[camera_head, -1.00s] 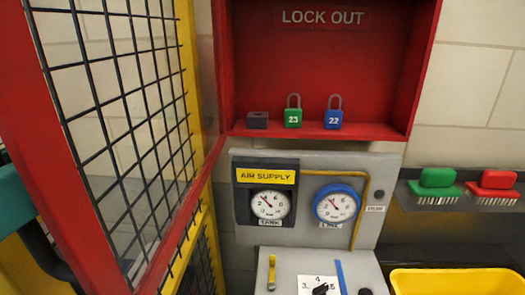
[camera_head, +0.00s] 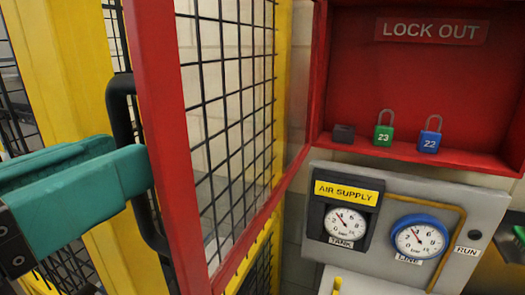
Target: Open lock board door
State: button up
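The lock board door (camera_head: 168,130) is a red frame with a clear panel, and it stands swung open on the left side of the red lock board (camera_head: 405,85). A black bow handle (camera_head: 122,105) is on its outer left side. My gripper (camera_head: 118,168), with teal fingers, is at the handle's middle. The near finger covers part of the handle, and the far finger ends beside it. Whether the fingers are closed around the handle cannot be told. Inside the board sit a green padlock 23 (camera_head: 384,134), a blue padlock 22 (camera_head: 430,140) and a dark block (camera_head: 344,133).
A yellow post (camera_head: 70,70) and black mesh fence (camera_head: 235,60) stand behind the door. Below the board is a grey air supply panel (camera_head: 470,222) with two gauges. The space before the open board looks clear.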

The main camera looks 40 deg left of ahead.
jog(key=s+d+b, duration=0.1)
jog(key=s+b, duration=0.1)
jog(key=s, duration=0.6)
jog(key=shift+s, duration=0.2)
dwell(0.3)
